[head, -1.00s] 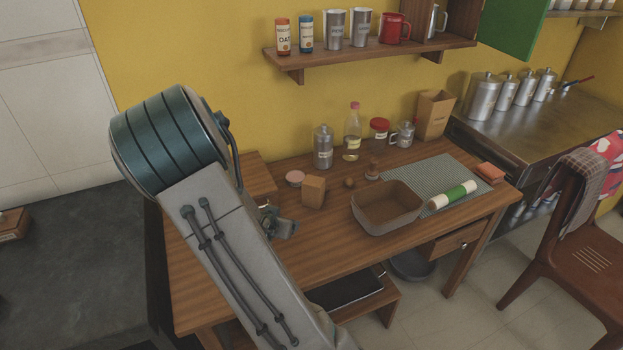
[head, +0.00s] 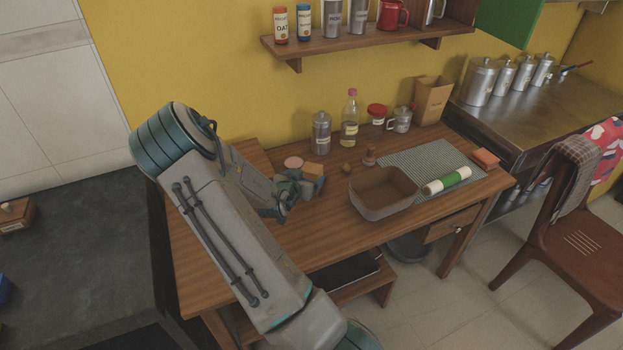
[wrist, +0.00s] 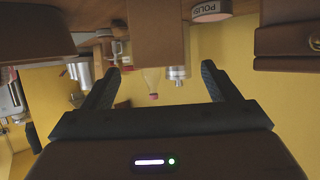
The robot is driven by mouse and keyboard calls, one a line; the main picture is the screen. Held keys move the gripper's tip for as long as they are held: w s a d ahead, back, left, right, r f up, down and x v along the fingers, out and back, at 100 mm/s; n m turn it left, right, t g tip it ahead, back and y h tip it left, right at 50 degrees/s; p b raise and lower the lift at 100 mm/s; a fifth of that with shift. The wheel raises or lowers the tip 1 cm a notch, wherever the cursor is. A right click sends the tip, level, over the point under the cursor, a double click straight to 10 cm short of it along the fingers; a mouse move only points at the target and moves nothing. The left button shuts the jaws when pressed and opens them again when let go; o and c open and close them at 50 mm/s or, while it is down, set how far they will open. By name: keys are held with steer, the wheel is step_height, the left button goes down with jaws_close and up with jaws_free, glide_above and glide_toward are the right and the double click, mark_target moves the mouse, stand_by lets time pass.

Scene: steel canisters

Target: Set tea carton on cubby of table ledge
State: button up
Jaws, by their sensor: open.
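A small plain brown box (head: 313,169), probably the tea carton, stands on the wooden table near its left back; no label is readable. My gripper (head: 303,186) is open and close in front of it, partly covering it. In the wrist view, which is upside down, the box (wrist: 156,32) appears ahead of and between my spread fingers (wrist: 163,85), with nothing held. The raised wooden ledge (head: 250,154) is at the table's left back, mostly behind my arm. A ledge part with a round knob appears at the right of the wrist view (wrist: 285,35). I cannot make out its cubby.
A pink-topped polish tin (head: 293,162) stands just behind the box. A brown bin (head: 383,205) is to the right. A steel canister (head: 321,135) and a bottle (head: 350,120) stand at the back. A wall shelf (head: 370,39) hangs above. The table front is clear.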

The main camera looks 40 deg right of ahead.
mark_target(309, 172)
steer(key=p+x, duration=0.1)
steer(key=x, duration=0.4)
steer(key=shift+d, duration=0.15)
steer(key=shift+r, duration=0.1)
steer(key=c, duration=1.1)
steer(key=shift+r, duration=0.1)
steer(key=shift+c, duration=0.2)
steer(key=shift+r, duration=0.5)
steer(key=r, duration=0.1)
steer(key=s+r+b, duration=0.1)
steer(key=r, duration=0.1)
steer(key=shift+d+r, duration=0.15)
steer(key=shift+d, duration=0.1)
steer(key=s+d+r+b, duration=0.1)
steer(key=s+d+r, duration=0.4)
steer(key=s, duration=0.4)
steer(key=shift+r+b, duration=0.3)
steer(key=shift+r, duration=0.45)
